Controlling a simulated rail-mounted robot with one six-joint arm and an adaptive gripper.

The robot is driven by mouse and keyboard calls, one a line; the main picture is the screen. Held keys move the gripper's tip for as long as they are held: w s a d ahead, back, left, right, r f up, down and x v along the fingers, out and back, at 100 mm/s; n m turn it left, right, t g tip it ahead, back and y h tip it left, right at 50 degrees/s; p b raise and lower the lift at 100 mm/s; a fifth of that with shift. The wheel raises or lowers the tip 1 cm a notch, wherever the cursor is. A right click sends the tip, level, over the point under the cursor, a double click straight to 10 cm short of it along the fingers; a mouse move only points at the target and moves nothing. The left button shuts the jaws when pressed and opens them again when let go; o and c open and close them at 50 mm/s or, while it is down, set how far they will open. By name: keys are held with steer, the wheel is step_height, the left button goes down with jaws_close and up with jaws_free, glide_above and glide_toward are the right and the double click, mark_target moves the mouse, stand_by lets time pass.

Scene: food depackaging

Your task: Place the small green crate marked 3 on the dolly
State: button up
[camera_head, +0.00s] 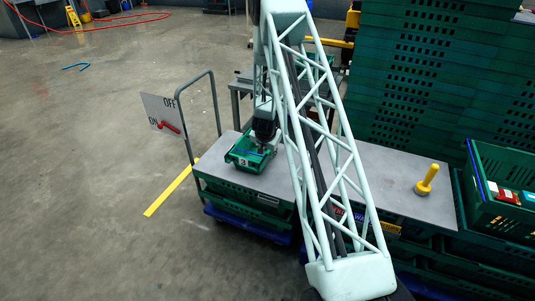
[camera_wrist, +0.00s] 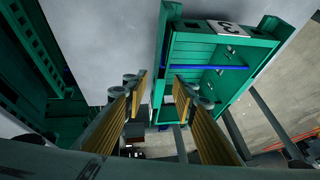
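The small green crate (camera_head: 243,161) marked 3 is at the left end of the grey worktop in the head view, with its label facing front. In the wrist view, the crate (camera_wrist: 190,48) fills the upper right, with a blue strip across it. My gripper (camera_wrist: 160,88) has its yellow-padded fingers apart, one on each side of a crate wall, with a gap visible. In the head view, my gripper (camera_head: 264,143) is low over the crate. Whether the crate rests fully on the worktop is unclear. Blue dolly bases (camera_head: 248,225) show under the stacked crates below the worktop.
A metal handle frame (camera_head: 181,112) with an ON/OFF sign (camera_head: 160,112) stands left of the worktop (camera_head: 400,192). A yellow peg (camera_head: 427,180) stands at its right. Tall green crate stacks (camera_head: 420,70) fill the back right. An open crate (camera_head: 505,213) holds packages.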

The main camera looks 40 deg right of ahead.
steer(key=shift+s+a+r, duration=0.2)
steer(key=shift+r, duration=0.3)
stand_by(0.4)
